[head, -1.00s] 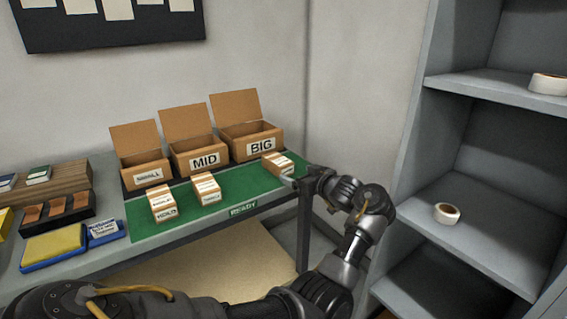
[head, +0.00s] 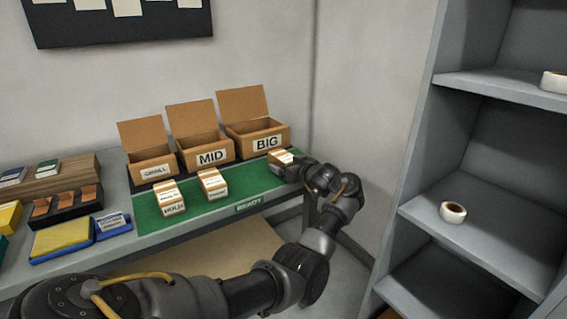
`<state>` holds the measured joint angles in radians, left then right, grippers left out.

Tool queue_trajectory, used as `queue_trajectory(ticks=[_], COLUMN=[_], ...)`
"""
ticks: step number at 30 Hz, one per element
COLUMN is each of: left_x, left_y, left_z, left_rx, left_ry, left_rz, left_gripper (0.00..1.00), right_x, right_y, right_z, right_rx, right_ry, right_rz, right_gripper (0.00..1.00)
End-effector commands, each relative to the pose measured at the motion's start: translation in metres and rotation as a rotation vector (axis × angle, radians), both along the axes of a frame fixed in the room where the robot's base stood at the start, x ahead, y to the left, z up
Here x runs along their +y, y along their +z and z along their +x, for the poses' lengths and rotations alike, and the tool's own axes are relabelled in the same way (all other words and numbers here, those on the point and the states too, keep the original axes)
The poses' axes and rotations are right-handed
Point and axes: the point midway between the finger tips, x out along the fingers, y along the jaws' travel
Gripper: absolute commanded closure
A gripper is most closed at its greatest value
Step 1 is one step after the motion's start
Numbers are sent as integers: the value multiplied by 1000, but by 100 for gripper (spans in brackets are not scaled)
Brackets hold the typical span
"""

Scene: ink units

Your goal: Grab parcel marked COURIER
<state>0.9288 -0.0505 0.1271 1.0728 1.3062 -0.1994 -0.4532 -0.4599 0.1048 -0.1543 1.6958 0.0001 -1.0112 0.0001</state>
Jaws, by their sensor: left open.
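Three small brown parcels with white labels stand on the green mat (head: 240,190): a left parcel (head: 169,197), a middle parcel (head: 213,184) and a right parcel (head: 282,158). The left label seems to read HOLD; the other labels are too small to read, so I cannot tell which is marked COURIER. My left gripper (head: 286,172) is open at the right parcel, near the mat's right end. The gripper and wrist hide part of that parcel. I cannot tell if the fingers are around or beside it. My right gripper is out of view.
Open boxes marked SMALL (head: 152,165), MID (head: 207,150) and BIG (head: 256,135) stand behind the mat. A yellow-and-blue pad (head: 62,238) and dark tray (head: 68,208) lie left. A grey shelf (head: 480,200) with tape rolls (head: 453,212) stands right.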

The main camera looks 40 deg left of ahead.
Motion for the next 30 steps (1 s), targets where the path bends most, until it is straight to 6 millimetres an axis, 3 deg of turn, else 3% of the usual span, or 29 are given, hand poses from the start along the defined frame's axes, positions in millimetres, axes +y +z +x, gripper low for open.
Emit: queue_trajectory(ticks=[9, 22, 30], left_x=[6, 6, 6], left_y=[-1, -2, 0], left_z=[2, 2, 2], left_rx=[0, 0, -2], left_ry=[-2, -2, -2], left_rz=[0, 0, 1], left_gripper=[17, 73, 74], right_x=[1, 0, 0], right_y=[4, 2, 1], right_z=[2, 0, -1], right_rx=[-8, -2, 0], right_ry=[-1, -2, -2], right_rz=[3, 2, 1], right_gripper=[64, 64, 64])
